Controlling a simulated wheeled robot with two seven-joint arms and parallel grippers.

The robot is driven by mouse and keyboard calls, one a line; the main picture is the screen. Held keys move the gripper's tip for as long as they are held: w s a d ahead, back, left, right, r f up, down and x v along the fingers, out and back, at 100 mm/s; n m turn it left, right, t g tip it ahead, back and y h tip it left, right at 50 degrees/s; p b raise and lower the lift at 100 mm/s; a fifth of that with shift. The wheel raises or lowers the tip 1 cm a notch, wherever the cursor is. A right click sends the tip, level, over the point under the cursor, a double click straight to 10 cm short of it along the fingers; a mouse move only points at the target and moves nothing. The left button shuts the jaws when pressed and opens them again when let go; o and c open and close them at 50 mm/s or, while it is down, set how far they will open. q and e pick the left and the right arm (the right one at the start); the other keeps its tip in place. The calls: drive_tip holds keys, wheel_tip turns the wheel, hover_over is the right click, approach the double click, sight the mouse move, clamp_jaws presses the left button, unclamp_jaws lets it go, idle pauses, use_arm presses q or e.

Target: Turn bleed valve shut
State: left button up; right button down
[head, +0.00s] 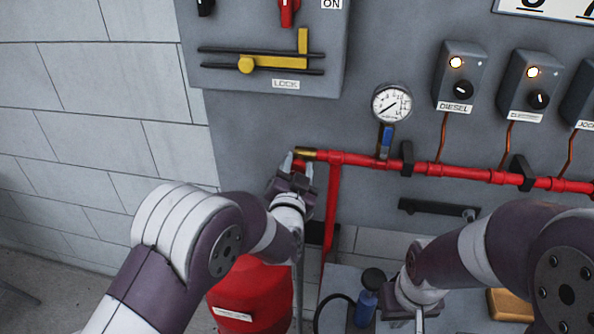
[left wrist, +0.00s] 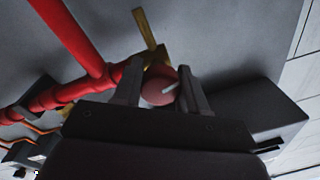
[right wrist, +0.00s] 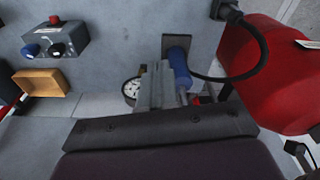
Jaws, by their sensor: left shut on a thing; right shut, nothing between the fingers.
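The bleed valve's red round knob (left wrist: 160,88) sits between the two fingers of my left gripper (left wrist: 157,78) in the left wrist view. The gripper is shut on it. Brass parts (left wrist: 163,57) show just beyond the knob. In the head view my left gripper (head: 299,165) is at the left end of the red pipe (head: 350,159), at the brass fitting (head: 305,154); its fingers mostly hide the knob. My right gripper (head: 418,317) is low at the right, shut and empty. Its closed fingers (right wrist: 163,72) show in the right wrist view.
A pressure gauge (head: 391,103) with a blue-handled valve (head: 387,138) stands above the pipe. A red tank (head: 250,296) is below my left arm. A blue cylinder (head: 367,308) is beside my right gripper. A wooden box (head: 510,304) lies farther right.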

use_arm(q)
drive_tip(key=m, duration=0.3)
drive_tip(key=m+b, duration=0.1)
drive_tip(key=shift+s+f+m+h, duration=0.1)
drive_tip(key=shift+f+m+h, duration=0.2)
drive_tip(key=shift+f+m, duration=0.1)
drive_tip(key=m+b, duration=0.1)
drive_tip(key=m, duration=0.5)
drive_tip(key=shift+h, duration=0.4)
drive_tip(key=m, duration=0.5)
drive_tip(key=shift+m+b, duration=0.35)
drive_tip(key=shift+m, duration=0.05)
drive_tip(key=m, duration=0.5)
drive_tip(key=shift+m+g+h, duration=0.3)
drive_tip(key=shift+g+h, duration=0.1)
drive_tip(key=o, duration=1)
drive_tip(key=shift+o, duration=0.2)
drive_tip(key=shift+s+r, duration=0.1)
drive_tip(key=shift+r, duration=0.15)
